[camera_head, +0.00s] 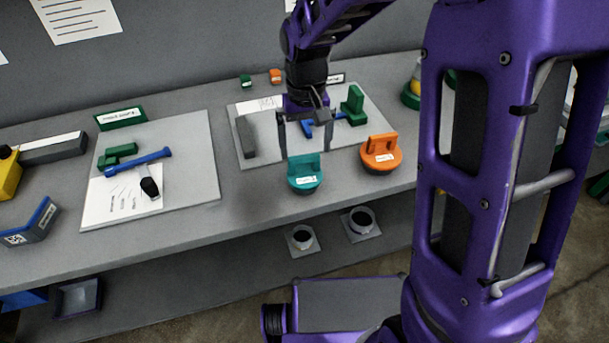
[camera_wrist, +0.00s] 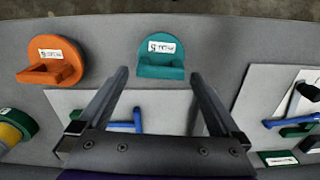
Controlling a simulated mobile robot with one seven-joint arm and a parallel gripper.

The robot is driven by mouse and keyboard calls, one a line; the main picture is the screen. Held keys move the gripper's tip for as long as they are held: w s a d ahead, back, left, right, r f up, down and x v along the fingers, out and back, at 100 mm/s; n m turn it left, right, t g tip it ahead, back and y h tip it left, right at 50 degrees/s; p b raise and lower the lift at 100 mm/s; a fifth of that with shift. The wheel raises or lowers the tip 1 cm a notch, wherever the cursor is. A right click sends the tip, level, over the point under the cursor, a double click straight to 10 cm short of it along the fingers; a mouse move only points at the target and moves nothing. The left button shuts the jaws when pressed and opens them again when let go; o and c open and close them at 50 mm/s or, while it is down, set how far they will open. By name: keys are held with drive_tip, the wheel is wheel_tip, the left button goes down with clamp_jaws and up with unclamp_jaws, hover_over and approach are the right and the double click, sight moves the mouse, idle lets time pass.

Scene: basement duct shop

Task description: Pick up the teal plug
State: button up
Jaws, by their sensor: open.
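The teal plug (camera_head: 305,178) stands near the front edge of the bench, a round base with an upright handle and a white label. It also shows in the wrist view (camera_wrist: 162,60) at the top middle, beyond my fingertips. My gripper (camera_head: 308,150) is open and empty, pointing down just behind and above the plug. In the wrist view its two fingers (camera_wrist: 157,72) are spread wide. I cannot tell the exact height gap to the plug.
An orange plug (camera_head: 380,155) stands right of the teal one. Behind lies a pale board (camera_head: 240,158) with a grey bar (camera_head: 246,137), a blue piece and a green block (camera_head: 354,104). Another board (camera_head: 195,190) with tools lies left. Bare bench separates the boards.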

sight(304, 158)
wheel_tip(304, 158, down, 5)
drive_tip(key=shift+w+a, duration=0.1)
drive_tip(key=shift+a, duration=0.05)
clamp_jaws()
idle(0.5)
